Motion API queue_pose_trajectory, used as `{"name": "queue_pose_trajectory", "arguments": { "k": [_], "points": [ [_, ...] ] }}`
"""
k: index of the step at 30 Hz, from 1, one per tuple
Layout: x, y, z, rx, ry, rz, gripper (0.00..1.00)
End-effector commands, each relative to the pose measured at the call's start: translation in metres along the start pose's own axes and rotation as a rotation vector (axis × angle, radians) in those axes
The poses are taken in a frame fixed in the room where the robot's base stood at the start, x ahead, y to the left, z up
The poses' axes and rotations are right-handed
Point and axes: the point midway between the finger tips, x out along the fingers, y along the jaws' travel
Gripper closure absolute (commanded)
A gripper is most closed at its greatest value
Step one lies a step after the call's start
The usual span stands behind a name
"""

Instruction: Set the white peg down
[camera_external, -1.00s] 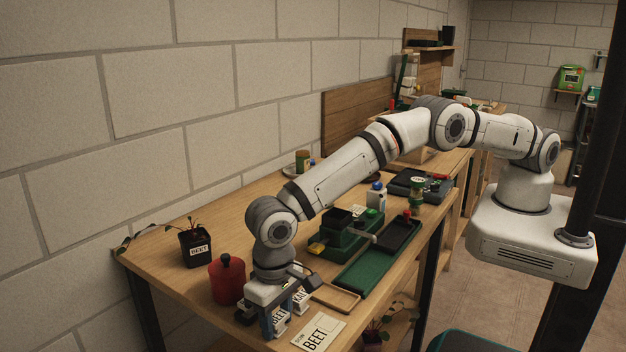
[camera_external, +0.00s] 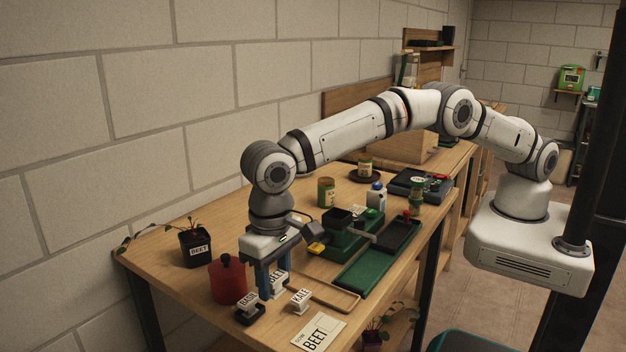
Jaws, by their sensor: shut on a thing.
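My gripper (camera_external: 275,288) is shut on a white peg (camera_external: 277,279) with a label that seems to read BEET. It holds the peg upright between its two blue-grey fingers, which partly cover it. The peg appears above the front left part of the bench, between two other white label pieces. One, marked BASIL (camera_external: 247,300), stands in a small black holder (camera_external: 249,315) at left. The other, marked KALE (camera_external: 300,297), stands at right. The peg's lower end and its gap from the bench are hard to make out.
A red lidded pot (camera_external: 228,281) stands close left of my gripper. A BEET card (camera_external: 319,332) lies at the front edge, by a shallow wooden tray (camera_external: 335,297). A potted seedling (camera_external: 195,248) stands at back left. A green tray (camera_external: 365,270) lies at right.

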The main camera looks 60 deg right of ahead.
Motion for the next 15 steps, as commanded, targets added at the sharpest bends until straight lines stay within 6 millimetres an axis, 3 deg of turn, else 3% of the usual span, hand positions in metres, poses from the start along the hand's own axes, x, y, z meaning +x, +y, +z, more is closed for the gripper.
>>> {"name": "queue_pose_trajectory", "arguments": {
  "k": [5,8,11,15],
  "points": [
    [-0.006,0.003,-0.004,0.002,0.0,0.001,0.83],
    [-0.007,0.016,-0.02,0.005,0.0,0.001,0.83],
    [-0.007,0.041,-0.048,0.008,-0.001,0.001,0.83],
    [-0.009,0.095,-0.099,0.01,-0.001,0.0,0.83]
  ]
}}
